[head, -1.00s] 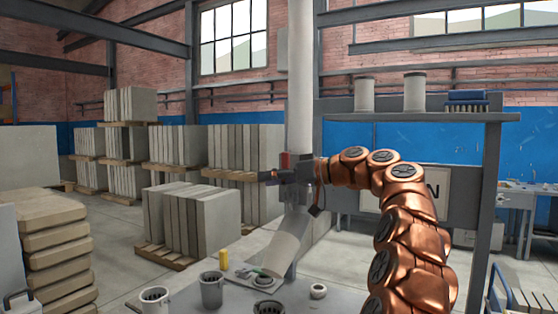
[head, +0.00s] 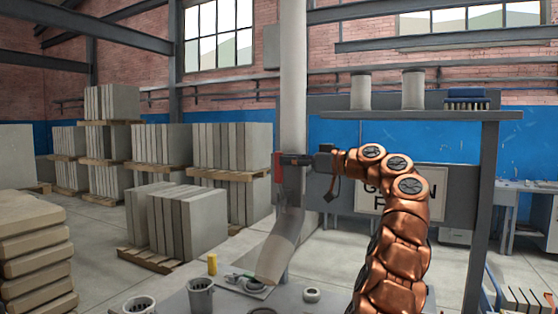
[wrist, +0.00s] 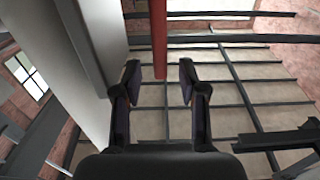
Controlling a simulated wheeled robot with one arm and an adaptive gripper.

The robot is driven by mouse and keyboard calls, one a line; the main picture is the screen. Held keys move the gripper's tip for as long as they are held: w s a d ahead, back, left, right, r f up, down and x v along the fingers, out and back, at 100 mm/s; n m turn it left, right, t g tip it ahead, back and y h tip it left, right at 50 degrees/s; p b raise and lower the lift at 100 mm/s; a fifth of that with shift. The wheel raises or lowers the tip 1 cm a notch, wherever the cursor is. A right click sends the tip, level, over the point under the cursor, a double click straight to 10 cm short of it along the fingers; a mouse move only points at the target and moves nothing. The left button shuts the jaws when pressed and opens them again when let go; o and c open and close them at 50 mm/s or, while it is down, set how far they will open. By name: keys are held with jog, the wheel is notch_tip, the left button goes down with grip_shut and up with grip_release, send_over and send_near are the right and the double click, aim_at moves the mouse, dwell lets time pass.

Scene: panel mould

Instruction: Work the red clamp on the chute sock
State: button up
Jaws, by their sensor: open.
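The red clamp (head: 277,167) sits on the chute's front at mid height; my gripper partly hides it. In the wrist view its red bar (wrist: 159,38) comes down from the top edge, its lower end between my fingertips. My gripper (wrist: 160,76) is open, a finger on either side of the bar with visible gaps. In the head view my gripper (head: 290,159) reaches in from the right, level with the clamp's upper part. The chute sock (head: 281,245) hangs below, its lower end slanting left over the bench.
The grey chute pipe (head: 293,80) rises above the clamp and fills the left of the wrist view. Below are a grey bucket (head: 201,297), a yellow cylinder (head: 212,265) and a small ring (head: 311,295) on the bench. A shelf frame (head: 420,115) stands behind my arm.

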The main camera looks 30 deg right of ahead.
aim_at(279, 179)
jog(key=x, duration=0.4)
grip_shut()
dwell(0.4)
